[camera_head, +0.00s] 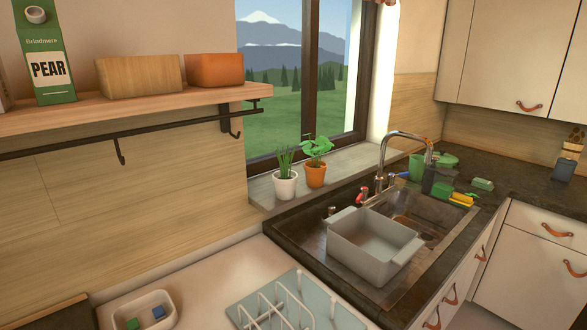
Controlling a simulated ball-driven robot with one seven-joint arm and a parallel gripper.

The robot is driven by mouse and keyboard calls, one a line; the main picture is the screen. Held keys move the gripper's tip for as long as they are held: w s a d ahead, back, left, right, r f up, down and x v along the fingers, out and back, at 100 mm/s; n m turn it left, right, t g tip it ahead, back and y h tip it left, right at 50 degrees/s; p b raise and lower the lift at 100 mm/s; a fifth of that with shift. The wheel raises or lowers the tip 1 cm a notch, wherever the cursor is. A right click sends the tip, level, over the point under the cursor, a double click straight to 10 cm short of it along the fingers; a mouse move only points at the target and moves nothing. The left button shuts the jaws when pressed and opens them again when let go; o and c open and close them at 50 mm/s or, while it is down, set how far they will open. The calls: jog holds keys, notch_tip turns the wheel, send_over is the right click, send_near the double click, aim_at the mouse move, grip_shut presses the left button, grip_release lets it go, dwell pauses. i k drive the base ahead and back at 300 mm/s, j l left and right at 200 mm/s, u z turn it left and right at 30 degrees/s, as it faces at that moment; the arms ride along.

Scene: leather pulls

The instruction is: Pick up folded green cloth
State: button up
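A small, flat green item (483,184) lies on the dark counter behind and to the right of the sink. It looks like the folded green cloth, but it is too small to be sure. Another green piece (442,190) sits close to a yellow sponge-like item (461,199) at the sink's back right edge. My gripper is not in view.
A grey basin (374,250) stands in the sink, beside the tall tap (381,165). A dark container (437,180) and green pots crowd the back corner. A dish rack (280,308) is in front. The dark counter (520,190) is mostly clear at right.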

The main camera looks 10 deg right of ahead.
aim_at(478, 182)
jog(key=i+l, duration=0.15)
jog(key=l, duration=0.25)
jog(key=i+l+u, duration=0.1)
jog(key=l, duration=0.3)
jog(key=i+l, duration=0.25)
jog(key=l, duration=0.15)
jog(key=i+l, duration=0.15)
jog(key=l, duration=0.25)
jog(key=i+l+u, duration=0.1)
jog(key=l, duration=0.3)
jog(key=i+l, duration=0.15)
jog(key=l, duration=0.25)
